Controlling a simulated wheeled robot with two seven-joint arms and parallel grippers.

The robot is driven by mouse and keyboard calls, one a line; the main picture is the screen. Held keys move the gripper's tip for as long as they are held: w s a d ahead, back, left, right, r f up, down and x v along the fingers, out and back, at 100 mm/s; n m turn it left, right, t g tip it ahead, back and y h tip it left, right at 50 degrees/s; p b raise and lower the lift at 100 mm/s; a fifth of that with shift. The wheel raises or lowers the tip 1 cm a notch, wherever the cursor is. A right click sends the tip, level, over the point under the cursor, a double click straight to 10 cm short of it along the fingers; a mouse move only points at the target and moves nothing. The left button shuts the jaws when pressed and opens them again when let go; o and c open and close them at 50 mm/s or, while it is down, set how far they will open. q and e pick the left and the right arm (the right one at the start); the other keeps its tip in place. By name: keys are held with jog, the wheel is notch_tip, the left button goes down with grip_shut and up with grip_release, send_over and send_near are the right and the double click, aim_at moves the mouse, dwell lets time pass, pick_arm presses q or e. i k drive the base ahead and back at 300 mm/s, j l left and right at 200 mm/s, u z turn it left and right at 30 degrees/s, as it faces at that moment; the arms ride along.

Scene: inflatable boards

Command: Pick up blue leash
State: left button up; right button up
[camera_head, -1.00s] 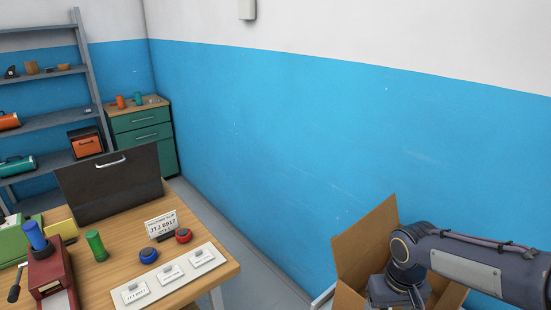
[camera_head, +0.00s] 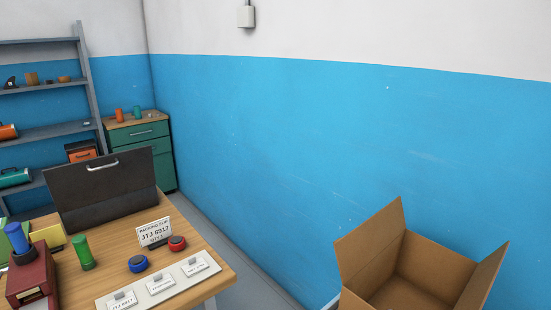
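A blue coiled item (camera_head: 138,264), which looks like the blue leash, lies on the wooden table (camera_head: 205,235) in front of the packing slip. A similar red coil (camera_head: 177,243) lies just to its right and a little farther back. The two appear close together but apart. Neither of my grippers is in view now.
A packing slip card (camera_head: 155,233) stands behind the coils, and a white strip with labels (camera_head: 160,286) lies in front. A black case (camera_head: 103,190), a green cylinder (camera_head: 82,252) and a red device (camera_head: 31,276) are on the left. An open cardboard box (camera_head: 408,272) is at lower right.

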aim_at(137, 263)
jog(key=i+j, duration=0.15)
jog(key=i, duration=0.3)
jog(key=i+u, duration=0.1)
jog(key=u, duration=0.3)
jog(key=i+u, duration=0.1)
jog(key=u, duration=0.65)
jog(key=i+l+u, duration=0.1)
jog(key=u, duration=1.15)
